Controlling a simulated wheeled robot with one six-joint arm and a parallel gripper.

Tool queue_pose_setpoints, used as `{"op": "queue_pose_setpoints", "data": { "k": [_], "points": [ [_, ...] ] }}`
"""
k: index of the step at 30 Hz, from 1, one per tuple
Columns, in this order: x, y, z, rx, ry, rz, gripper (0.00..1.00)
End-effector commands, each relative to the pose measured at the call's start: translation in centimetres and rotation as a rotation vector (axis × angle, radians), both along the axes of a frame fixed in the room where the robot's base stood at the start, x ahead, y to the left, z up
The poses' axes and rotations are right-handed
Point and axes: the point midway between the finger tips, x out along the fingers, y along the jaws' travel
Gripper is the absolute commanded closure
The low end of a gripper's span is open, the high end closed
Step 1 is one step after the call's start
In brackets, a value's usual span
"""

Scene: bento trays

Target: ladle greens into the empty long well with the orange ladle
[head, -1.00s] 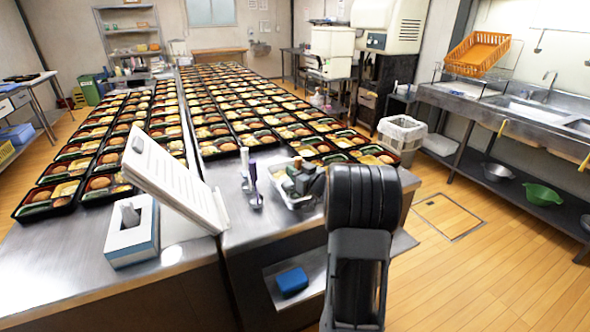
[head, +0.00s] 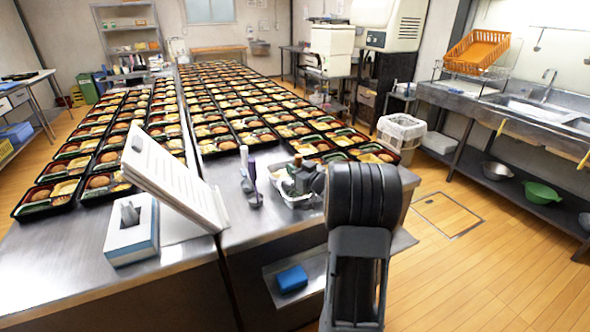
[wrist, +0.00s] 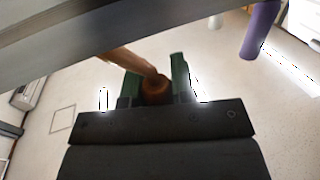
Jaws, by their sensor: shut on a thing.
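My gripper (wrist: 156,78) has green fingers shut around the brown-orange handle of the orange ladle (wrist: 128,62) in the wrist view. The ladle's bowl is not visible there. In the head view my gripper (head: 304,178) is low at the counter's front edge, over a white container (head: 284,198), and my arm hides part of both. The container's contents are mostly hidden. Rows of black bento trays (head: 47,211) with food cover the counters. The nearest trays hold green, yellow and brown portions. I cannot tell which long well is empty.
Purple-handled (head: 252,172) and white-handled (head: 244,157) utensils stand left of my gripper. The purple handle also shows in the wrist view (wrist: 261,28). A tilted white document stand (head: 172,180) and tissue box (head: 131,231) are further left. A bin (head: 401,135) stands behind at right; floor at right is open.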

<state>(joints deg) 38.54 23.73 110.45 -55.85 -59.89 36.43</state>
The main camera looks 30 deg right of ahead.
Motion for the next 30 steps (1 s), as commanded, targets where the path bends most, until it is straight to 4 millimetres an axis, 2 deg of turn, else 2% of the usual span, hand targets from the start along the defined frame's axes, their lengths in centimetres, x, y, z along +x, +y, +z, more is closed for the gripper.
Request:
{"op": "queue_pose_setpoints", "data": {
  "k": [8,24,30],
  "points": [
    [0.0,0.0,2.1,-0.002,-0.002,0.000,1.00],
    [0.0,0.0,7.8,-0.001,-0.002,-0.001,1.00],
    [0.0,0.0,9.1,-0.001,-0.001,0.000,1.00]
  ]
}}
